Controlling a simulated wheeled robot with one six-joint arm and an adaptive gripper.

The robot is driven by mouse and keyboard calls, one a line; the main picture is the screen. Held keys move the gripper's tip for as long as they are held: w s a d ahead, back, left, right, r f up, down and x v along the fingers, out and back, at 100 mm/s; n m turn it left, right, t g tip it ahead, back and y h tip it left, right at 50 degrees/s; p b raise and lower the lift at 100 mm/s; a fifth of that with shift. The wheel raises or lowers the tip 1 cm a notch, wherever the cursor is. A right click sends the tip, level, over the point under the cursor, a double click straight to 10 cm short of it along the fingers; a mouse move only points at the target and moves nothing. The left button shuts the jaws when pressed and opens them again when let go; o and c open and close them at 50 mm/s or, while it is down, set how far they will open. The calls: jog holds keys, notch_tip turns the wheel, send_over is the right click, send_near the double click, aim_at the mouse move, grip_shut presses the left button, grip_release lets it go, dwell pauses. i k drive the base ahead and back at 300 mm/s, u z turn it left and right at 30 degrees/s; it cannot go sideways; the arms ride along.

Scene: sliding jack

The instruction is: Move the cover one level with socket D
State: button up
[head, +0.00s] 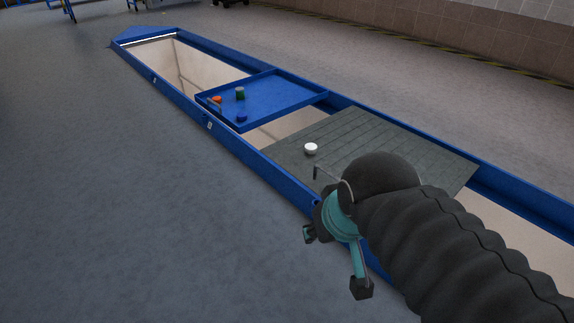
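The grey slatted cover (400,145) lies across the long pit, right of centre, partly hidden by my arm. A thin bent handle (316,170) stands at its near edge, just beyond my gripper. My gripper (335,262) is open and empty, its two dark fingertips well apart. It is over the floor on the near side of the pit, apart from the handle as far as I can see. Small white labels mark the near blue rim, one at the middle label (209,125) and one at the farther label (155,80). Their letters are too small to read, so I cannot tell socket D.
A blue tray (275,98) spans the pit beyond the cover, with orange, green and blue small items on it. A white round object (311,148) sits on the cover. A narrow open gap separates tray and cover. The grey floor (110,200) at left is clear.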

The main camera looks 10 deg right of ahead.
aim_at(343, 138)
jog(key=i, duration=1.2)
jog(key=z, duration=0.9)
